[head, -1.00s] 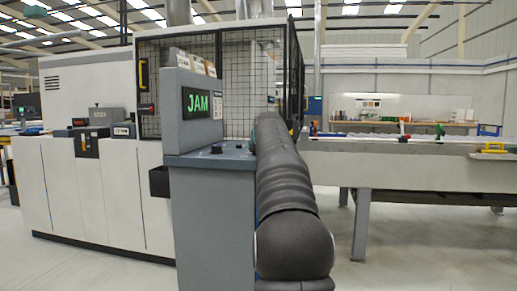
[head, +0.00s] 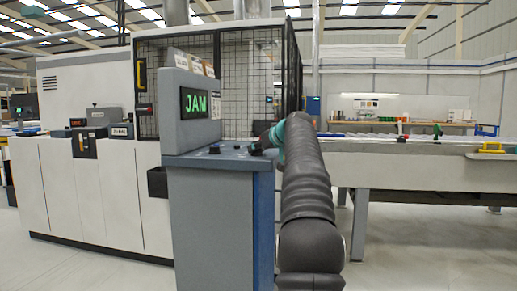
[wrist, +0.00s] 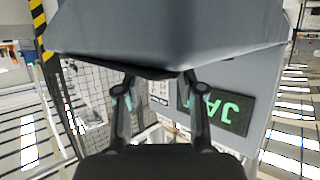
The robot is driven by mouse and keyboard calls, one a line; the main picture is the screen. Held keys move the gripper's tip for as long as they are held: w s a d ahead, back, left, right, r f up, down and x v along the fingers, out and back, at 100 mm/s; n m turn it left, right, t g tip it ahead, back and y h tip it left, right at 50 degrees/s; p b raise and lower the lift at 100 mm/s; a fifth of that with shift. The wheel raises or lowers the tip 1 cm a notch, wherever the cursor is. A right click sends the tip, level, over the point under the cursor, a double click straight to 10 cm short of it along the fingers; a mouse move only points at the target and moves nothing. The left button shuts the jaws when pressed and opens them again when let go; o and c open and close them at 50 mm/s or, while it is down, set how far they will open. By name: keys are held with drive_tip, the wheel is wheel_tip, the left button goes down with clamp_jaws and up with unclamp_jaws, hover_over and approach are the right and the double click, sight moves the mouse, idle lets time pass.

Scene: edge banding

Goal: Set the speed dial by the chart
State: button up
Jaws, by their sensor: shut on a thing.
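The grey control console (head: 217,162) stands in front of the caged machine. Its upright panel carries a screen (head: 195,103) with green "JAM" lettering. A small white printed sheet, seemingly the chart (head: 216,104), is beside the screen, its text too small to read. My gripper (head: 262,143) is at the right end of the console top, shut on what appears to be the speed dial, a dark knob mostly hidden by the fingers. In the wrist view both fingers (wrist: 158,82) reach the grey console; screen and sheet appear upside down. The dial's setting cannot be read.
Another dark knob (head: 215,149) is on the console top, left of my gripper. The mesh cage (head: 246,85) rises behind the console. A long roller conveyor (head: 410,160) extends to the right. Open floor (head: 420,255) lies at front right.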

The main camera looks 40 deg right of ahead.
idle(0.3)
drive_tip(key=o, duration=1.2)
drive_tip(key=shift+c, duration=0.2)
drive_tip(key=d+v, duration=0.1)
drive_tip(key=v, duration=1)
drive_tip(key=shift+s+a, duration=0.45)
drive_tip(key=shift+r, duration=0.1)
